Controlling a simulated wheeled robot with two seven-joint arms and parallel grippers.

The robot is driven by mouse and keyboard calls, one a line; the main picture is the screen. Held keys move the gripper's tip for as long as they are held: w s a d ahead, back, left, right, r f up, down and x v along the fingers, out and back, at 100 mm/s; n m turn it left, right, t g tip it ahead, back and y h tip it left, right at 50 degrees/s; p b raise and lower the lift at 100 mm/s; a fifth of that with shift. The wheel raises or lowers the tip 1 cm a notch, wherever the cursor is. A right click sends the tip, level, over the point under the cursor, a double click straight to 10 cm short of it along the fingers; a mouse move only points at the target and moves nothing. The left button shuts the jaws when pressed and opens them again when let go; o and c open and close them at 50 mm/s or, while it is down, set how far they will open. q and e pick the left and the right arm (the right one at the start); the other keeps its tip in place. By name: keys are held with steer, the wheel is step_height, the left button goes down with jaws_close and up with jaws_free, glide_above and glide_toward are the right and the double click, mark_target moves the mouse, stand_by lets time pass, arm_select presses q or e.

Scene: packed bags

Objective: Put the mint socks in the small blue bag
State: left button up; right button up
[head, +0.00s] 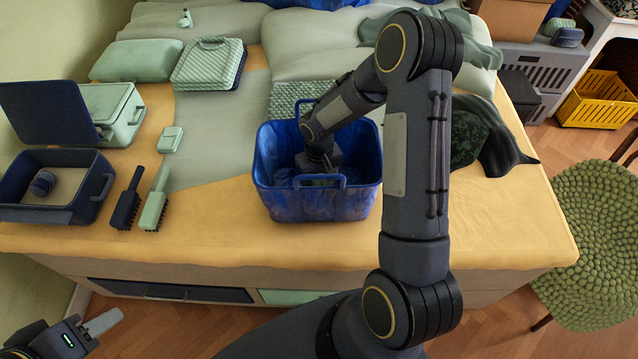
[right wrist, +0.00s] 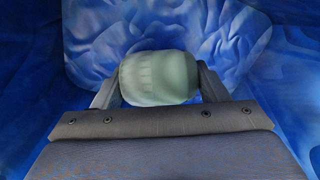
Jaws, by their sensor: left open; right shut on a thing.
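The small blue bag (head: 318,204) stands upright on the bed near its front edge, with its top open. My right arm reaches down into it, and the right gripper (head: 320,162) is inside the bag, its fingertips hidden from the head view. In the right wrist view the mint socks (right wrist: 160,78), a pale green roll, sit between the fingers of this gripper, which is shut on them. Blue patterned bag fabric (right wrist: 255,45) surrounds them. My left gripper (head: 104,322) is open and empty at the bottom left, away from the bed.
An open navy case (head: 50,214) with a dark rolled item (head: 43,182) stands at the left. A navy brush (head: 126,203) and a mint brush (head: 155,205) lie between it and the bag.

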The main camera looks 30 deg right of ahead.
steer(key=shift+f, duration=1.5)
steer(key=o, duration=1)
steer(key=shift+r, duration=0.1)
step_height(320, 180, up, 13)
steer(key=shift+f, duration=0.2)
steer(key=s+r+t, duration=0.2)
steer(key=s+r, duration=0.3)
steer(key=r, duration=0.3)
steer(key=s+a+r+t+y, duration=0.1)
steer(key=s+a+r+y, duration=0.1)
steer(key=s, duration=0.6)
steer(key=s+a+r+t+y, duration=0.1)
steer(key=s+a+r+t, duration=0.1)
steer(key=s+a+r, duration=0.3)
steer(key=s, duration=0.4)
steer(key=shift+a+r+t+y, duration=0.15)
steer(key=shift+a+t+y, duration=0.15)
steer(key=shift+y, duration=0.1)
